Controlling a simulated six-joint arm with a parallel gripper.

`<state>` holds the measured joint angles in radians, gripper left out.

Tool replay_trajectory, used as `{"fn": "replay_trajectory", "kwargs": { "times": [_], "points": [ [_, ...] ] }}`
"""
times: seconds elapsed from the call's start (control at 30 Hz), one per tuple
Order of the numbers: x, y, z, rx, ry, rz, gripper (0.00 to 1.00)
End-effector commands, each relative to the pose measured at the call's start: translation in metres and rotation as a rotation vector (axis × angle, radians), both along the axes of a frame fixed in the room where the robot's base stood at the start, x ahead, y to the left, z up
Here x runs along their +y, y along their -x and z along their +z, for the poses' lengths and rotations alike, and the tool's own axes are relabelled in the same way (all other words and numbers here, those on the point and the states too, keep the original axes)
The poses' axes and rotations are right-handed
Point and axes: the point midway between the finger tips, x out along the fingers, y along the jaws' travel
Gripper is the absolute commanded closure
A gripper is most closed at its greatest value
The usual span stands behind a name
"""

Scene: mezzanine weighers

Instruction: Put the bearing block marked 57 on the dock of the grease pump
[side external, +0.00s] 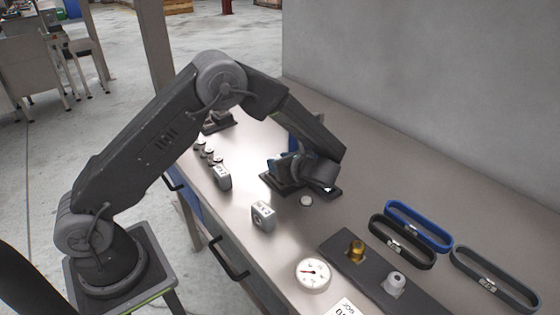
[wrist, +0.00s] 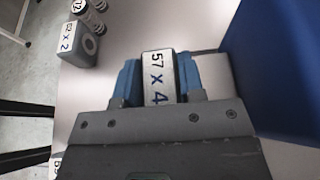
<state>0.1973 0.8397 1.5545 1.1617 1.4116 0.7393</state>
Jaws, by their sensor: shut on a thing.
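The bearing block marked 57 (wrist: 157,72) is a light grey block with a label reading "57 x 4" in the wrist view. My gripper (wrist: 158,80) is shut on it, with a blue fingertip on each side. In the side external view my gripper (side external: 297,170) is low over the bench, and the block is hidden there. A large blue body (wrist: 285,65), perhaps the grease pump, stands close to the right of the block. A pale flat piece (wrist: 215,76) lies between them. I cannot tell whether it is the dock or whether the block touches anything below.
Two other labelled grey blocks (side external: 221,178) (side external: 263,217) stand on the bench (side external: 230,215), with small cylinders near one. A round gauge (side external: 313,274), a dark tray (side external: 375,270) with two fittings, and blue (side external: 443,243), black and grey belts lie toward the right.

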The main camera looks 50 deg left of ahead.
Motion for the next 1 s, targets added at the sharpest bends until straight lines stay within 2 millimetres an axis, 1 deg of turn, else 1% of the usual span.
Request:
{"fn": "replay_trajectory", "kwargs": {
  "times": [0.03,0.07,0.3,0.57,0.67,0.7,1.0],
  "points": [
    [0.0,0.0,0.0,0.001,0.001,-0.001,1.0],
    [0.0,0.0,-0.001,0.002,0.002,-0.001,0.61],
    [0.0,0.0,-0.002,0.002,0.003,-0.003,0.39],
    [0.0,-0.002,0.0,-0.001,0.004,-0.006,0.39],
    [0.0,-0.002,0.009,-0.005,0.003,-0.008,0.39],
    [0.0,-0.003,0.015,-0.008,0.003,-0.008,0.39],
    [-0.062,-0.002,0.038,-0.005,0.002,-0.008,0.39]
  ]
}}
